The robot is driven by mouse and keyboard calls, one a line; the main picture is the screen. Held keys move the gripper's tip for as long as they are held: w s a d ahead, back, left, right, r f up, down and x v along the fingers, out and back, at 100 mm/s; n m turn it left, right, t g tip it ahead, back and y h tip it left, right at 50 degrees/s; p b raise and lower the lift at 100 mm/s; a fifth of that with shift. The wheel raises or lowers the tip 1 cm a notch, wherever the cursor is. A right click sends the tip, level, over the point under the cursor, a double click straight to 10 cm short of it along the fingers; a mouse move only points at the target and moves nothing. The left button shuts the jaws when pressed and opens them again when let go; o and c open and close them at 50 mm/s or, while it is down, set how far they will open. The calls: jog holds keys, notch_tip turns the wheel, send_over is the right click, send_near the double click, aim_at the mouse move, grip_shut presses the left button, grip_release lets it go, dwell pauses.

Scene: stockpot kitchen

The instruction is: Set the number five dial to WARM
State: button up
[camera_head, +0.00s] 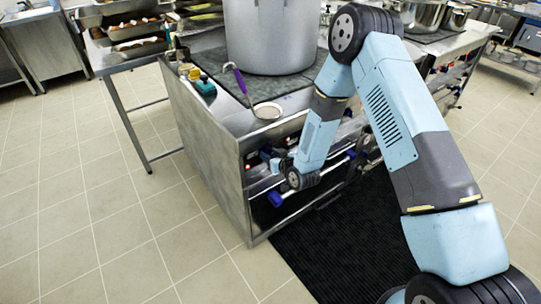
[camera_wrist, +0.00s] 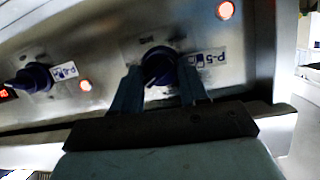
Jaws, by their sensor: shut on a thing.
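The number five dial (camera_wrist: 159,64) is a dark round knob on the steel stove front, beside an upside-down P-5 label (camera_wrist: 209,59) in the wrist view. My gripper (camera_wrist: 158,76) has one finger on each side of this dial and is shut on it. The dial's pointer and its WARM mark cannot be made out. In the head view my gripper (camera_head: 274,160) is at the stove's front panel, small and partly hidden by my wrist; the dial cannot be told apart there.
Another dial (camera_wrist: 35,77) with a P-4 label is to the left, and red lamps (camera_wrist: 225,10) glow on the panel. A rail (camera_head: 315,175) runs along the front.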

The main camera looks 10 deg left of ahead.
jog(key=shift+f+n, duration=0.1)
jog(key=shift+n, duration=0.3)
dwell(0.3)
jog(key=o, duration=1)
jog(key=shift+o, duration=0.2)
jog(key=shift+s, duration=0.1)
jog(key=v, duration=1.3)
jog(key=shift+s+d, duration=0.2)
jog(key=shift+s, duration=0.15)
